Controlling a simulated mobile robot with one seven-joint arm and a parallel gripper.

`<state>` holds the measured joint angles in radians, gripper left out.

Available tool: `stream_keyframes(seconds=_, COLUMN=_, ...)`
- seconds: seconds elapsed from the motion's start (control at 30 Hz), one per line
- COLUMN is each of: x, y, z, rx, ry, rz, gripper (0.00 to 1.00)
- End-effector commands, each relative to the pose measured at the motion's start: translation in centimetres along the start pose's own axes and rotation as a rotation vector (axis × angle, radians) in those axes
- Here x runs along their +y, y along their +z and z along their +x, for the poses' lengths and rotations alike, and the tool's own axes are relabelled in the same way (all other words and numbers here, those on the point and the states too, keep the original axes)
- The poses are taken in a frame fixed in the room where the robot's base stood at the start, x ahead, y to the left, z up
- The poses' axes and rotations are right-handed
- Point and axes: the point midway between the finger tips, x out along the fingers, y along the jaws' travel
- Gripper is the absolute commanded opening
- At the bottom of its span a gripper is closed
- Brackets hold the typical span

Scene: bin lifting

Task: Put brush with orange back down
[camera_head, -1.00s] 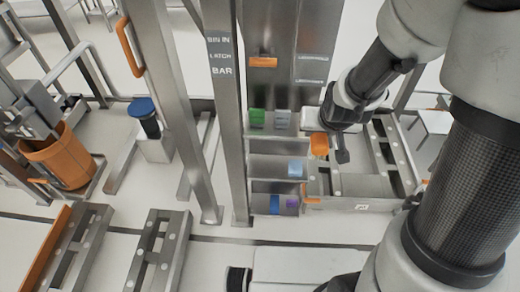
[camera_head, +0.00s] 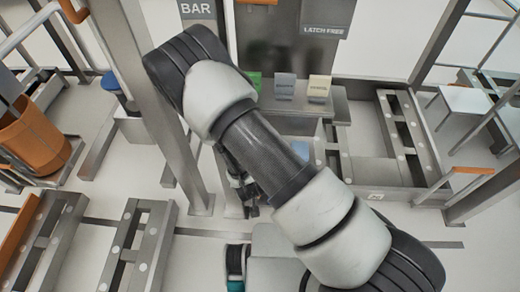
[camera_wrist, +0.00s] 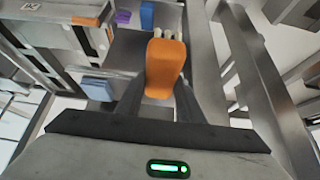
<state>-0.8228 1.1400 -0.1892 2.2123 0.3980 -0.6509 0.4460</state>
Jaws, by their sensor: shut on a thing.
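The brush with the orange back (camera_wrist: 164,66) is in the middle of the wrist view, with pale bristle tips at its far end. My gripper (camera_wrist: 160,92) is shut on it, one dark finger on each side. In the head view my gripper (camera_head: 243,185) is a dark shape low beside the shelf unit, largely covered by my arm. The brush cannot be made out there. In the wrist view the brush is in front of a grey shelf surface; I cannot tell whether it touches it.
Green (camera_head: 254,80), blue-grey (camera_head: 285,86) and cream (camera_head: 319,88) items stand on the upper shelf. Purple (camera_wrist: 123,17), blue (camera_wrist: 147,14) and light blue (camera_wrist: 97,88) items show in the wrist view. A steel post (camera_head: 160,110) stands close left of my arm. An orange bin (camera_head: 35,140) is far left.

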Motion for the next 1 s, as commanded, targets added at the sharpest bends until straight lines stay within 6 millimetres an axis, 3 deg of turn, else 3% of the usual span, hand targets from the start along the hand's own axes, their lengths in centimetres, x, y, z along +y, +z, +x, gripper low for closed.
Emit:
stream_keyframes(seconds=0.13, x=-0.1, y=-0.5, z=1.4, rx=0.004, ry=-0.004, rz=-0.002, gripper=0.00)
stream_keyframes(seconds=0.6, x=-0.1, y=-10.1, z=7.5, rx=0.004, ry=-0.004, rz=-0.003, gripper=0.00)
stream_keyframes(seconds=0.83, x=-0.1, y=-11.8, z=8.6, rx=0.002, ry=-0.003, rz=-0.003, gripper=0.00)
stream_keyframes(seconds=1.0, x=-0.1, y=-14.2, z=10.3, rx=0.003, ry=-0.003, rz=-0.002, gripper=0.00)
